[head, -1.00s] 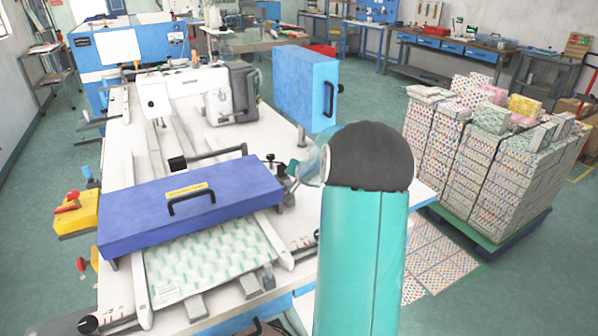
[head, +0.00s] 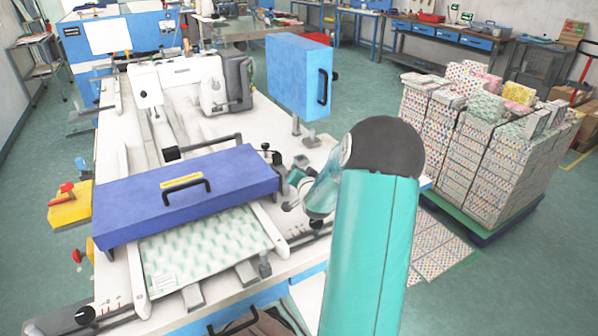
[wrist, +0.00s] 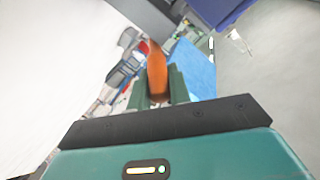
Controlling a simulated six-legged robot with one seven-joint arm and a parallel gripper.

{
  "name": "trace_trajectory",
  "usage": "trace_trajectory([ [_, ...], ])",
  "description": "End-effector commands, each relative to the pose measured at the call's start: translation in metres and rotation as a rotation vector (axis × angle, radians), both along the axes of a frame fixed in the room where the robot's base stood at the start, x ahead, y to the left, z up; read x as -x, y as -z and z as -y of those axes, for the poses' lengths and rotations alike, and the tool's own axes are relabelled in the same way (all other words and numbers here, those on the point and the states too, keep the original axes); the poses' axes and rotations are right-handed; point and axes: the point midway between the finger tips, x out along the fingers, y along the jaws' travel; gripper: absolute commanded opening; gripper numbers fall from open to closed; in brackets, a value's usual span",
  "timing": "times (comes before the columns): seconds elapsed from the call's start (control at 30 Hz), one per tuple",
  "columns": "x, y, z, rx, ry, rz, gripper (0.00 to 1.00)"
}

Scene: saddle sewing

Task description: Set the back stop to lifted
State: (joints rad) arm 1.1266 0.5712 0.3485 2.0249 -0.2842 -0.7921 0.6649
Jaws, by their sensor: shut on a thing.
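In the wrist view my gripper (wrist: 160,88) has its two green fingers shut on an upright, slightly curved orange handle (wrist: 156,66). Its upper part stands out above the fingertips. I cannot tell from this view which part of the machine it belongs to. In the head view the sewing machine's white table (head: 265,130) carries a long blue-violet cover (head: 135,205) with a black grip. My arm reaches to the right side of this table, and my fingers and the orange handle cannot be made out there. I cannot clearly identify the back stop or its position.
A blue control box (head: 295,75) stands on a post at the table's right edge. A yellow box (head: 65,212) with red knobs is at the left. A pallet of patterned stacks (head: 480,140) stands at the right.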

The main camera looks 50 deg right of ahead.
Motion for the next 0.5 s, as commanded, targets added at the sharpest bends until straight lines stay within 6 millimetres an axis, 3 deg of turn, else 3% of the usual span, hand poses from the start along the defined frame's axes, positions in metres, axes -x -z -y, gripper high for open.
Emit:
trace_trajectory([
  [0.2, -0.0002, 0.0028, -0.0013, -0.006, -0.002, -0.005, 0.0],
  [0.23, -0.0001, 0.003, -0.0014, -0.006, -0.002, -0.005, 0.22],
  [0.33, -0.0001, 0.0025, -0.0012, -0.005, -0.001, -0.004, 0.41],
  [0.5, -0.0001, 0.0014, -0.0006, -0.003, -0.001, -0.003, 0.41],
])
